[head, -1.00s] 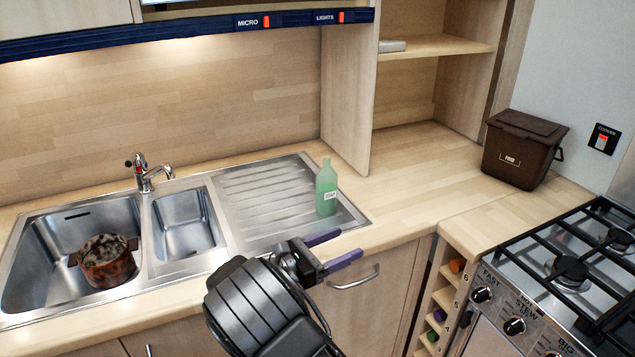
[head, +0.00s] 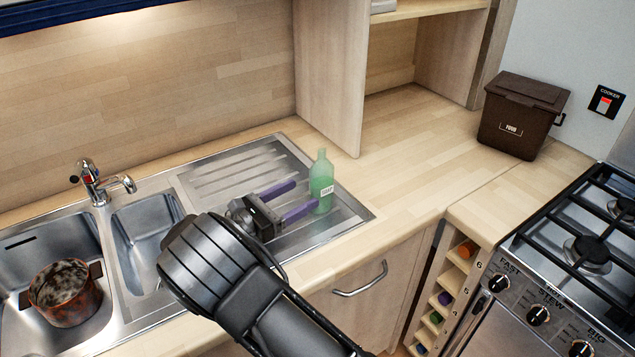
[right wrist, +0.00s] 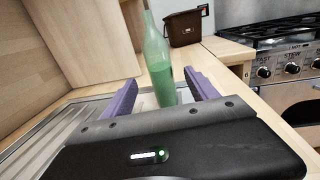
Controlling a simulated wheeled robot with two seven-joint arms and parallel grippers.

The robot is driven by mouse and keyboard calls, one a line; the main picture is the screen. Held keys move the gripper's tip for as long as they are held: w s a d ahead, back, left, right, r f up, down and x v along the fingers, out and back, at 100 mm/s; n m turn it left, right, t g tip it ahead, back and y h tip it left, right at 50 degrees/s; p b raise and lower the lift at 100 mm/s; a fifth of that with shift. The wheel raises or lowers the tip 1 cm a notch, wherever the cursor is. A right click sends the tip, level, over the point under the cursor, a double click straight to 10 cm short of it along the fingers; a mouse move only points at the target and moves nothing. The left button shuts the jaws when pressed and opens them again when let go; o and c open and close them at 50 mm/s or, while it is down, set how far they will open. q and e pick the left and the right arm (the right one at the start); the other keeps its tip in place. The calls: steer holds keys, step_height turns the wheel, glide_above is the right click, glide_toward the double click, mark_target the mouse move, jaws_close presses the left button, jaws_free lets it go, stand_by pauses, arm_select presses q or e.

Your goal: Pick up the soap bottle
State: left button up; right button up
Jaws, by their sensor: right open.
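The green soap bottle (head: 321,183) stands upright on the right part of the metal draining board (head: 225,172), with a white label on its front. My right gripper (head: 298,197) is open, with its purple fingers pointing at the bottle from the left. In the right wrist view the bottle (right wrist: 158,62) stands ahead between the two fingers (right wrist: 165,90), near their tips. I cannot tell whether either finger touches it. My left gripper is not in view.
A tall wooden panel (head: 330,75) rises behind the bottle. A rusty pot (head: 65,293) sits in the left sink bowl, near the tap (head: 95,182). A brown food bin (head: 522,115) and the cooker (head: 585,250) are at right. The worktop between is clear.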

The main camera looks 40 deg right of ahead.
mark_target(311, 189)
steer(key=shift+w+d, duration=0.2)
steer(key=shift+d, duration=1.1)
steer(key=shift+d+p, duration=0.25)
steer(key=shift+p, duration=0.15)
steer(key=d+p, duration=0.1)
steer(key=d, duration=0.3)
steer(key=shift+w+d+f+p, duration=0.1)
steer(key=shift+w+d+p, duration=0.05)
steer(key=shift+d+p, duration=0.2)
jaws_close()
